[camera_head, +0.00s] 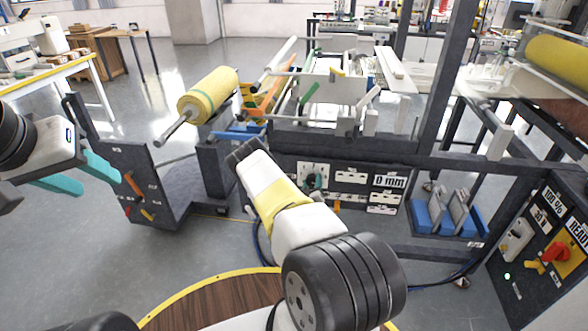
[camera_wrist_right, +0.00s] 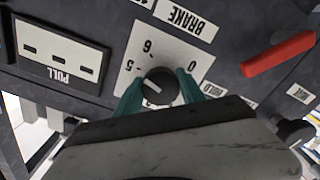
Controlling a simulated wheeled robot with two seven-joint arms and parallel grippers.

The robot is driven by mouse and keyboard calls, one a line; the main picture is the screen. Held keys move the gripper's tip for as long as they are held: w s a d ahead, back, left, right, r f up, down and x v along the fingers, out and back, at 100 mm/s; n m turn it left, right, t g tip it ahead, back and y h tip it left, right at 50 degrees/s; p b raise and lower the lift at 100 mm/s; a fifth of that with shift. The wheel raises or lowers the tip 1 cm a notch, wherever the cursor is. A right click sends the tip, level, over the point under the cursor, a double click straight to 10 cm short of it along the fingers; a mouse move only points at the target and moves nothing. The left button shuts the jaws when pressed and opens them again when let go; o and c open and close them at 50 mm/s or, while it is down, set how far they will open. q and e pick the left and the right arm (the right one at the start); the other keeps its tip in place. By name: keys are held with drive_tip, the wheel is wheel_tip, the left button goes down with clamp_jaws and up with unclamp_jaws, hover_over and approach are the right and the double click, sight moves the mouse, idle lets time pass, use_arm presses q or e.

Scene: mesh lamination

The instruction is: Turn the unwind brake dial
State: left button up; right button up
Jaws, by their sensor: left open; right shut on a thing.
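The brake dial (camera_wrist_right: 158,87) is a black round knob on a white scale plate in the right wrist view. A "BRAKE" label (camera_wrist_right: 186,18) sits beside the plate. The scale shows a 0, a 5 and a 6, and a light line on the knob points toward the left. My right gripper (camera_wrist_right: 160,92) has its teal fingers on either side of the knob and is shut on it. In the head view the scale plate (camera_head: 305,168) shows beyond my right arm, with teal at the knob. My left gripper (camera_head: 75,170) is open and empty at the left.
A red handle (camera_wrist_right: 279,53) and a "PULL" plate (camera_wrist_right: 58,52) flank the dial. A dark panel (camera_head: 120,160) with an orange handle stands near my left gripper. A yellow roll (camera_head: 208,94) sits behind. A control box with a red knob (camera_head: 553,252) is at the right.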

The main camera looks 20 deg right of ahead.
drive_tip(key=o, duration=1.4)
drive_tip(key=shift+c, duration=0.2)
drive_tip(key=v, duration=0.8)
drive_tip(key=shift+w+d, duration=0.1)
